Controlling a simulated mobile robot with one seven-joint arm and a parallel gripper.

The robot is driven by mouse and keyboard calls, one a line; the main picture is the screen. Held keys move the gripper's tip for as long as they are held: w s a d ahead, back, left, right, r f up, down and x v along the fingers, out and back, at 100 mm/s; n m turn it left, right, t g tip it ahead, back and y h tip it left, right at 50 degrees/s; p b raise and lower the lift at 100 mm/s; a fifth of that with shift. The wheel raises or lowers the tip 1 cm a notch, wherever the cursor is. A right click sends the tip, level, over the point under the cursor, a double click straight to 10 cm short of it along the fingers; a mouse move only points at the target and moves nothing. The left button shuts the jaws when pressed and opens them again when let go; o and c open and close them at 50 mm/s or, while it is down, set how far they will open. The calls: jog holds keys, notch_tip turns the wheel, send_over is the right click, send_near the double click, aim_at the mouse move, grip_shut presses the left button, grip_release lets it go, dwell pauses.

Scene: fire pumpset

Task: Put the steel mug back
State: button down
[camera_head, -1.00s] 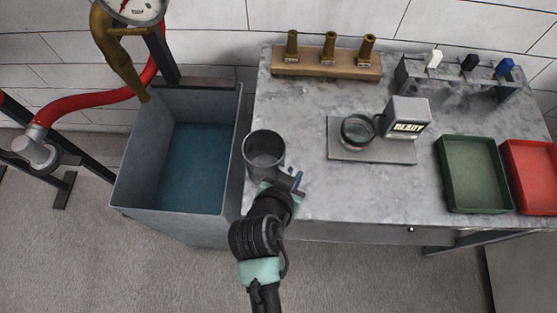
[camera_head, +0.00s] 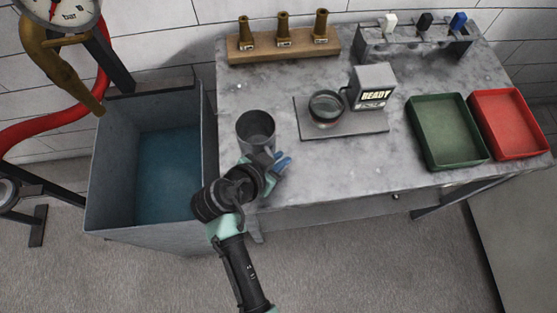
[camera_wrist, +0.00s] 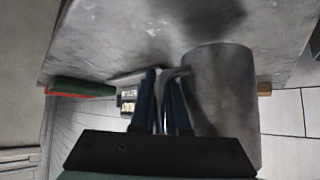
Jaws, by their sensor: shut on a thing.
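The steel mug (camera_head: 256,128) is a dull grey cylinder, open at the top and roughly upright, over the left part of the grey work table near the tank. In the wrist view, the mug (camera_wrist: 222,105) fills the right side, with its handle running between the fingers. My gripper (camera_head: 277,161) is at the mug's near right side, shut on that handle. In the wrist view, my gripper (camera_wrist: 164,80) shows two dark blue fingers. I cannot tell whether the mug's base touches the table. The mug's inside looks dark and its contents are unclear.
An open grey tank (camera_head: 150,180) stands left of the table (camera_head: 330,172). A plate with a round dish and a READY display (camera_head: 372,92) is right of the mug. Green (camera_head: 447,132) and red (camera_head: 508,124) trays lie farther right. A wooden rack (camera_head: 285,46) holds brass nozzles behind.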

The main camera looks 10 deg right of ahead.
jog(key=shift+f, duration=1.1)
jog(key=shift+f, duration=0.1)
jog(key=c, duration=0.9)
grip_release()
